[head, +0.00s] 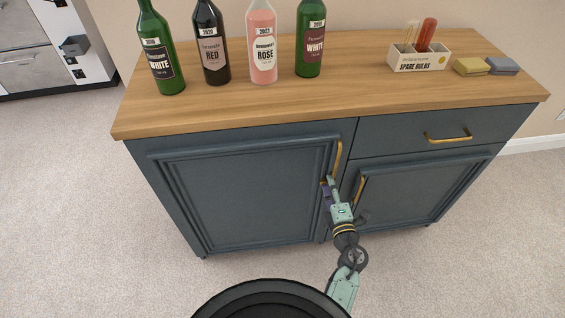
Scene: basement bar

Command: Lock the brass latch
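A blue-grey cabinet (250,190) has a large left door, and a smaller door and a drawer on its right side. My gripper (328,185) is at the right edge of the large door, just below that door's brass handle (338,158). A small brass piece (323,182), which looks like part of the latch, shows beside my fingertips. My gripper hides most of it, so I cannot tell the latch's position or whether the gripper touches it. The fingers are too small to tell whether they are open or shut. Both doors look closed.
The smaller door's brass handle (359,190) is close to the right of my gripper. The drawer has a brass handle (448,136). Several bottles, a box of spare bulbs (419,62) and two sponges stand on the wooden top (345,95). The carpet (90,200) is clear on the left.

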